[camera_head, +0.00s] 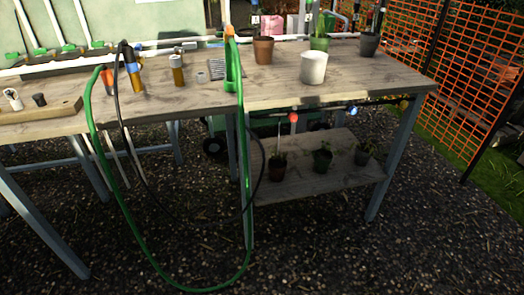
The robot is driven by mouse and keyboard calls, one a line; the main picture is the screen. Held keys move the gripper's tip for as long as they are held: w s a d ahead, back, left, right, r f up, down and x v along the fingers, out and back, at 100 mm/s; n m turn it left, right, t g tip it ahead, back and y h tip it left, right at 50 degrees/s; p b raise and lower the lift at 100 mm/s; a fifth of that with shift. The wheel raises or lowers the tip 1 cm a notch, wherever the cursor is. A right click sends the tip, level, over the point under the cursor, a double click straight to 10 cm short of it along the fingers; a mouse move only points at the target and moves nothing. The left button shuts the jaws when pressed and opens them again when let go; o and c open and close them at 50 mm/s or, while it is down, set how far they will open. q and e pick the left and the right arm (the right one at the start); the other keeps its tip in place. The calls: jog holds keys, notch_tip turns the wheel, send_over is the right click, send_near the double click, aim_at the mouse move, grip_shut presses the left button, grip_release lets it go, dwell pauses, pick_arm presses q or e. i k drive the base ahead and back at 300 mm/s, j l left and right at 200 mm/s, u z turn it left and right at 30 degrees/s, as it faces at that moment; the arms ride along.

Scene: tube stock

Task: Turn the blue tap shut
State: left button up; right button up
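A small blue tap (352,110) sits on the pipe along the front edge of the right-hand wooden bench (385,76), just below the bench top. It is small here, and I cannot tell if its handle stands open or shut. A red tap (293,117) is on the same front edge to its left, and a yellow one (404,104) is to its right near the bench corner. Neither of my grippers shows in the head view.
A green hose (134,238) loops from the bench tops down to the gravel. A lower shelf (318,182) holds several potted plants. A white pot (313,67) stands above the taps. Orange mesh fencing (470,75) is at the right. Gravel (330,255) in front is open.

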aim_at(139, 47)
jog(key=i+j+z, duration=0.1)
jog(key=i+j, duration=0.15)
jog(key=i+j+z, duration=0.15)
jog(key=j, duration=0.25)
jog(key=i+j+z, duration=0.1)
jog(key=i+j, duration=0.25)
